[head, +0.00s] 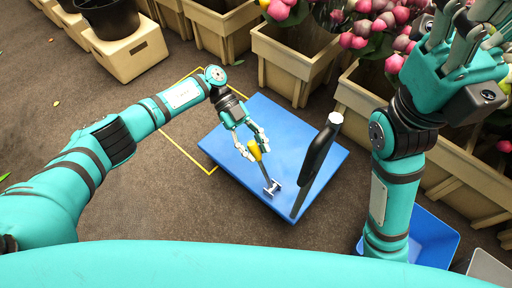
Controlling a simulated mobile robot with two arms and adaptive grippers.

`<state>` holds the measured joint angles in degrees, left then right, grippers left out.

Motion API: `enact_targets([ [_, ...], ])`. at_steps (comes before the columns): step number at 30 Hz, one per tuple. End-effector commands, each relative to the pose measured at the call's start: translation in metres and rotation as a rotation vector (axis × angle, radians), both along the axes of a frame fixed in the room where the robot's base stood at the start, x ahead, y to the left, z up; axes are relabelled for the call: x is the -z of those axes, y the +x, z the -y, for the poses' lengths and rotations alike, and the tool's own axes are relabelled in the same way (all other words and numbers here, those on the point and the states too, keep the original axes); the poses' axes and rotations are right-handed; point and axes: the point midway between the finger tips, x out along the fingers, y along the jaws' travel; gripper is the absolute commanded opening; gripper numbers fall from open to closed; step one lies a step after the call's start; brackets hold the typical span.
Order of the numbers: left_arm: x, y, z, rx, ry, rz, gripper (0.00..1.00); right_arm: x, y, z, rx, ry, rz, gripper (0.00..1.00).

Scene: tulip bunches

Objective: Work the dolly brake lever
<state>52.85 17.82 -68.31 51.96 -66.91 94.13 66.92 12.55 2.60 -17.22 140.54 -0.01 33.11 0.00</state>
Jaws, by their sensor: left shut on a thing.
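The blue dolly (234,151) lies flat on the floor in the middle of the head view. A brake lever with a yellow grip (255,152) and a dark rod rises from a small metal mount (272,188) near the dolly's front edge. My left gripper (254,149) is shut on the yellow grip, partly hiding it. A black upright handle (317,163) with a pale top stands on the dolly, right of the lever. My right gripper (462,45) is raised at the upper right, away from the dolly. Its fingers are spread apart with nothing visible between them.
Beige planters (290,62) with pink tulips line the back and right. Black buckets on beige blocks (125,50) stand at the upper left. A yellow floor outline (180,141) shows beside the dolly. A blue bin (433,238) is at the lower right. Floor at left is mostly clear.

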Motion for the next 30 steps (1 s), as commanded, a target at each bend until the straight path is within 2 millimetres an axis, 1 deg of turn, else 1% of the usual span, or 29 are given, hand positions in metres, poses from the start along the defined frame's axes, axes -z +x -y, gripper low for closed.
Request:
enact_targets([
  [1,0.004,0.006,-0.009,-0.02,0.022,0.01,0.0,0.0,0.0,0.0,0.0,0.0,0.001,0.4],
  [4,0.004,0.007,-0.009,-0.021,0.022,0.011,0.0,0.0,0.0,0.0,0.0,0.001,0.002,0.4],
  [5,0.004,0.007,-0.009,-0.021,0.022,0.011,0.33,0.0,0.0,0.0,0.0,0.001,0.002,0.4],
  [10,0.003,0.005,-0.007,-0.017,0.018,0.008,0.55,0.0,-0.001,0.0,0.0,0.001,0.003,0.4],
  [20,0.001,0.006,-0.007,-0.012,0.013,0.006,0.55,0.002,0.001,0.0,0.002,-0.001,-0.009,0.4],
  [23,-0.005,0.013,-0.014,-0.014,0.014,0.008,0.55,0.002,0.001,0.0,0.002,-0.001,-0.007,0.4],
  [26,-0.015,0.024,-0.025,-0.016,0.016,0.009,0.55,0.001,0.001,0.0,0.002,-0.001,-0.006,0.4],
  [30,-0.032,0.044,-0.044,-0.018,0.015,0.009,0.55,0.001,0.001,0.0,0.0,0.0,-0.005,0.4],
])
